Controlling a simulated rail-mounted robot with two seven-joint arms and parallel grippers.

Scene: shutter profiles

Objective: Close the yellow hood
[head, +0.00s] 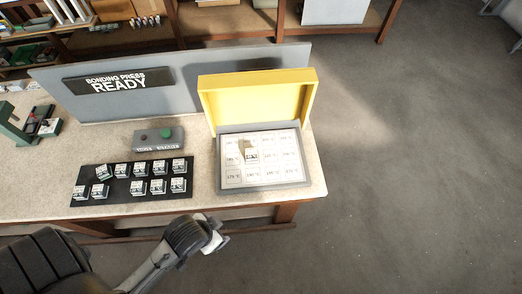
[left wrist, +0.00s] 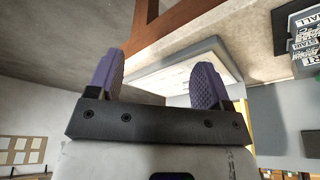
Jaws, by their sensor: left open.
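The yellow hood (head: 258,97) stands open, tipped up at the back of a grey base (head: 265,187) on the right end of the bench. In the head view my left arm reaches in front of the bench's near edge, apart from the hood. A yellow strip of the hood (left wrist: 247,112) shows at right in the wrist view. My right gripper is out of view.
A black tray (head: 132,190) with several small labelled blocks lies left of the base. A grey panel reading "BONDING PRESS READY" (head: 190,90) stands behind. Floor right of the bench (head: 410,170) is clear.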

